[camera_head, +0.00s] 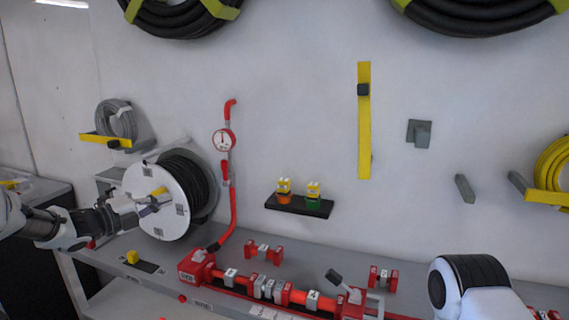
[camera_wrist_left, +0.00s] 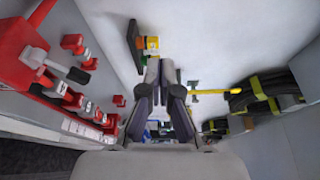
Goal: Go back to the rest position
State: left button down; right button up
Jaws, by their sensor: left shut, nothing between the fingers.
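My left gripper (camera_head: 158,203) is shut and empty in the head view, in front of the white-flanged hose reel (camera_head: 136,190). I cannot tell the exact gap between them. In the left wrist view the left gripper's fingers (camera_wrist_left: 160,72) are together with nothing between them. My right arm shows only as a white and black link at the lower right of the head view; its gripper is out of view.
The red proportioner assembly (camera_head: 268,288) lies along the grey bench, with a red pipe and gauge (camera_head: 223,140) rising behind it. A small black shelf (camera_head: 299,205) holds orange and green pieces. A yellow bar (camera_head: 364,130) is on the wall.

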pick_arm(q)
jog(key=d+f+g, duration=0.2)
jog(key=d+f, duration=0.2)
jog(key=f, duration=0.5)
jog(key=s+d+f+n+g+y, duration=0.1)
jog(key=s+d+f+n, duration=0.3)
jog(key=f, duration=0.5)
jog(key=s+d+f+n+g+y, duration=0.1)
jog(key=s+f+n, duration=0.1)
jog(key=s+f, duration=0.55)
jog(key=s+d+f+n+g+y, duration=0.1)
jog(key=s+d+f+n, duration=0.25)
jog(key=f, duration=0.55)
jog(key=s+a+f+n+g+y, duration=0.15)
jog(key=s+f+n, duration=0.3)
jog(key=s, duration=0.55)
jog(key=s+f+n+g+y, duration=0.35)
jog(key=s+f, duration=0.25)
jog(key=s, duration=0.5)
jog(key=s+a+r+n+g+y, duration=0.1)
jog(key=s+a+n+g+y, duration=0.2)
jog(key=s+n, duration=0.7)
jog(key=s+a, duration=0.2)
jog(key=s, duration=0.1)
jog(key=shift+s+a+r+g, duration=0.15)
jog(key=shift+s+r+g, duration=0.05)
jog(key=shift+s+g, duration=0.15)
